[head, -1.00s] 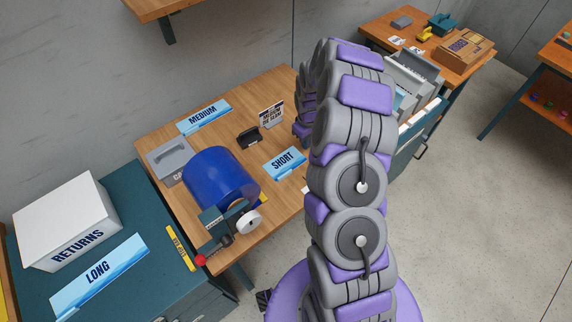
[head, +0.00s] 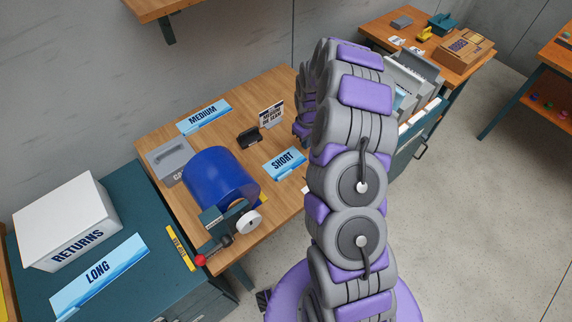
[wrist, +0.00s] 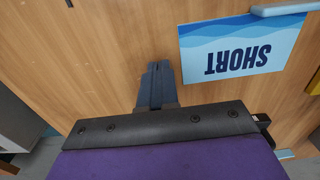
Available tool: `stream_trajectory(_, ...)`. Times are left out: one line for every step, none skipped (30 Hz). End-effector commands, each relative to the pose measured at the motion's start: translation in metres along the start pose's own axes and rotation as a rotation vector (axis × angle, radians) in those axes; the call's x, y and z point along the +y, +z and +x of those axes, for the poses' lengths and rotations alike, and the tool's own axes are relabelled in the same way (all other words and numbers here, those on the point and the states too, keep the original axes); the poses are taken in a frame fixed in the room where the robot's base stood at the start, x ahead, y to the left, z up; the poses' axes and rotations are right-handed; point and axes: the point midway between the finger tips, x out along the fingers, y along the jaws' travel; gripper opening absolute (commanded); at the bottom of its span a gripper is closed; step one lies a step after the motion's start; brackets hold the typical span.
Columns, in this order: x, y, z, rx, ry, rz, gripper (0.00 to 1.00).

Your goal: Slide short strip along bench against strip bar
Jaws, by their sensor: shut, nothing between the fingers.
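The short strip (head: 283,161) is a light-blue piece marked SHORT, lying on the wooden bench (head: 262,105) left of my arm. In the wrist view the short strip (wrist: 240,48) lies flat and appears upside down, right of my gripper (wrist: 157,68). My gripper is shut and empty, its dark fingers together over bare bench, apart from the strip. My arm hides the gripper in the head view.
A blue roll (head: 220,178) and a red-knobbed lever (head: 201,260) stand on the bench's near left. A MEDIUM strip (head: 203,117), a small black holder (head: 249,138) and a standing card (head: 271,115) are farther back. Bench wood left of my gripper looks clear in the wrist view.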

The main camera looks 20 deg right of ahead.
Motion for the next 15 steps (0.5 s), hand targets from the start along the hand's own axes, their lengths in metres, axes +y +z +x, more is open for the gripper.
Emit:
stream_trajectory(0.0001,0.0,0.0,0.0,0.0,0.0,0.0)
stream_trajectory(0.0001,0.0,0.0001,0.0,0.0,0.0,0.0)
stream_trajectory(0.0,0.0,0.0003,0.0,0.0,0.0,0.0)
stream_trajectory(0.0,0.0,0.0006,0.0,0.0,0.0,0.0)
stream_trajectory(0.0,0.0,0.0009,0.0,0.0,0.0,0.0)
stream_trajectory(0.0,0.0,0.0015,0.0,0.0,0.0,0.0)
stream_trajectory(0.0,0.0001,0.002,-0.001,0.0,0.0,0.0)
stream_trajectory(-0.0001,0.0001,0.0025,-0.001,0.0,0.0,0.0)
stream_trajectory(-0.0001,0.0001,0.0033,-0.001,0.0,0.0,0.0)
stream_trajectory(-0.0001,0.0001,0.0039,-0.001,0.0,0.0,0.0)
stream_trajectory(-0.0001,0.0001,0.0044,-0.001,0.0,0.0,0.0)
stream_trajectory(-0.0001,0.0001,0.0052,-0.001,-0.001,0.0,0.0)
stream_trajectory(-0.0001,0.0002,0.0058,-0.001,-0.001,0.0,0.0)
stream_trajectory(-0.0001,0.0002,0.0063,-0.001,-0.001,0.0,0.0)
stream_trajectory(-0.0001,0.0002,0.0071,-0.001,-0.001,0.0,0.0)
